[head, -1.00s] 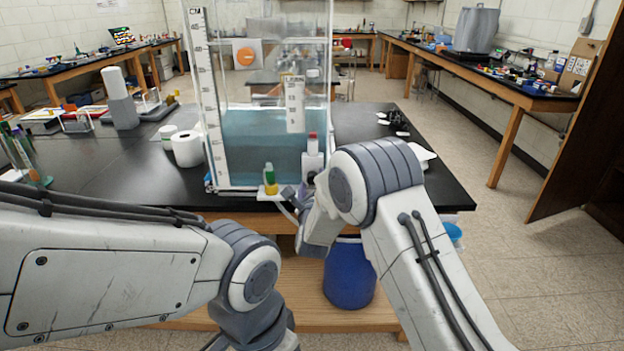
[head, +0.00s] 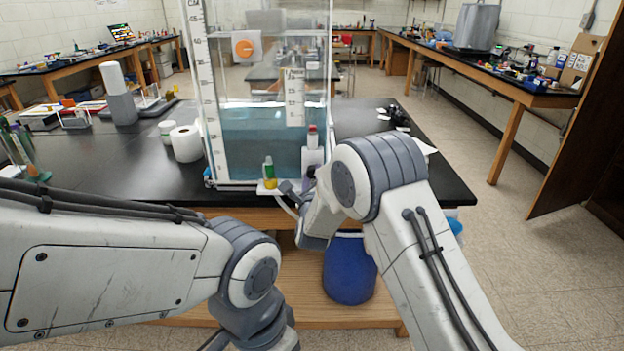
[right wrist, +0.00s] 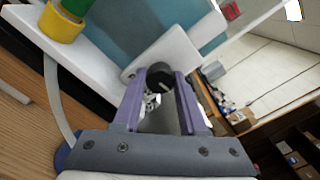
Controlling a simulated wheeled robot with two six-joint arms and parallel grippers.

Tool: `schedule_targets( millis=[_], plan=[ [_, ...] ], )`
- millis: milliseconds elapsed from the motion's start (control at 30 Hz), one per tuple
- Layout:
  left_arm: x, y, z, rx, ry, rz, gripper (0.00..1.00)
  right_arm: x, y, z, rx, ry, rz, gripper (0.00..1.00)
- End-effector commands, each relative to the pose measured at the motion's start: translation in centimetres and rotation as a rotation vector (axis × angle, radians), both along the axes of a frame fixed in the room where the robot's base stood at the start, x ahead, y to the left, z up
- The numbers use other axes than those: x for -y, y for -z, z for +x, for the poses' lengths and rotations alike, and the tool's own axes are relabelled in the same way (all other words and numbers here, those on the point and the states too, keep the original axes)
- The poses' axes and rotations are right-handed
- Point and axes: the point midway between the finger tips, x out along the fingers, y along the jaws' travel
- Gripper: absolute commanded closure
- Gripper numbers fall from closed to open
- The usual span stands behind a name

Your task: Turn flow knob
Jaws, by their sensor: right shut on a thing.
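The flow knob (right wrist: 160,77) is a small black round knob with a pale mark line, at the front of the clear water tank (head: 265,150). My right gripper (right wrist: 158,90) has its two purple fingers on either side of the knob and is shut on it. In the head view the right gripper (head: 307,182) is at the tank's lower front right corner, and my arm largely hides it and the knob. My left arm reaches in from the left, but its gripper is not clearly visible.
A green and yellow fitting (head: 269,175) sits left of the right gripper, with a pale hose. A blue bucket (head: 350,270) stands below the table edge. A white paper roll (head: 185,144) stands left of the tank. A ruler (head: 207,90) runs up the tank.

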Motion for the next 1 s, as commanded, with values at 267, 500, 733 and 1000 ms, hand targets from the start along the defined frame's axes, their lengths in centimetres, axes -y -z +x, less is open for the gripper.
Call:
schedule_targets(
  millis=[267, 500, 733, 1000],
  plan=[
    [0.0, 3.4, 0.0, 0.0, 0.0, 0.0, 0.5, -0.1, 0.5, 0.0, 0.004, 0.0, -0.218, 1.0],
    [0.0, 5.6, 0.0, 0.0, 0.0, 0.0, 0.5, -0.1, 0.4, 0.0, 0.003, -0.002, -0.448, 1.0],
    [0.0, 7.3, 0.0, 0.0, 0.0, 0.0, 0.5, -0.1, 0.4, 0.0, 0.002, -0.001, -0.665, 1.0],
    [0.0, 8.7, 0.0, 0.0, 0.0, 0.0, 0.5, -0.2, 0.3, 0.0, 0.003, -0.002, -0.922, 1.0]
  ],
)
